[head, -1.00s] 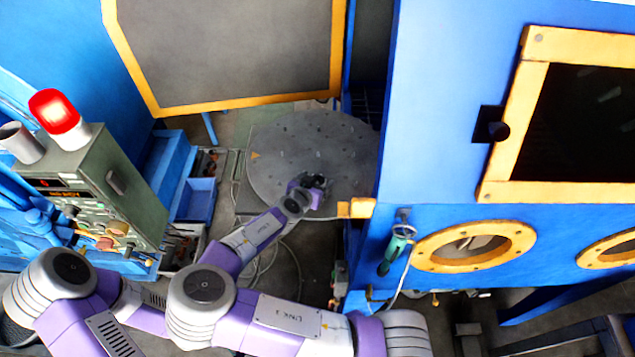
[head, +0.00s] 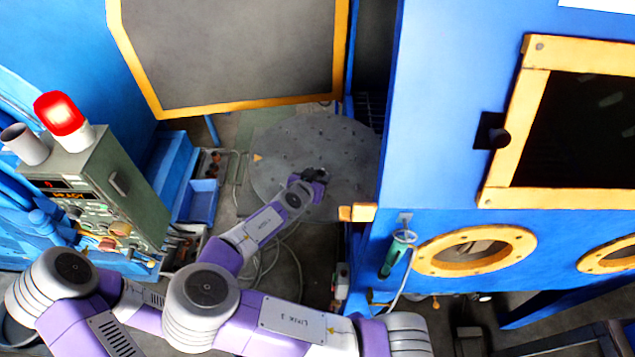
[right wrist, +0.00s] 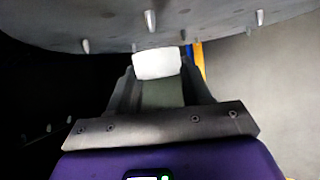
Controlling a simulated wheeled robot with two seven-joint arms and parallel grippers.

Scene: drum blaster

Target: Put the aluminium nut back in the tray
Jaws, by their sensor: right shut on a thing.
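My right gripper (head: 316,175) is over the round grey studded turntable (head: 290,150) in the head view. In the right wrist view its fingers (right wrist: 157,80) are shut on a small whitish block-like piece, which I take to be the aluminium nut (right wrist: 157,63). The nut is at the fingertips, and the studded grey surface (right wrist: 230,28) spans the top of that view behind it. I cannot tell whether the nut touches that surface. In the head view the gripper largely hides the nut. A blue open tray (head: 202,203) stands left of the turntable. My left gripper is not in view.
A green control box (head: 105,185) with a red lamp (head: 60,113) stands at the left. A yellow-framed grey door panel (head: 230,55) hangs behind the turntable. The blue cabinet (head: 440,150) closes off the right side. Hoses (head: 290,260) lie on the floor in front.

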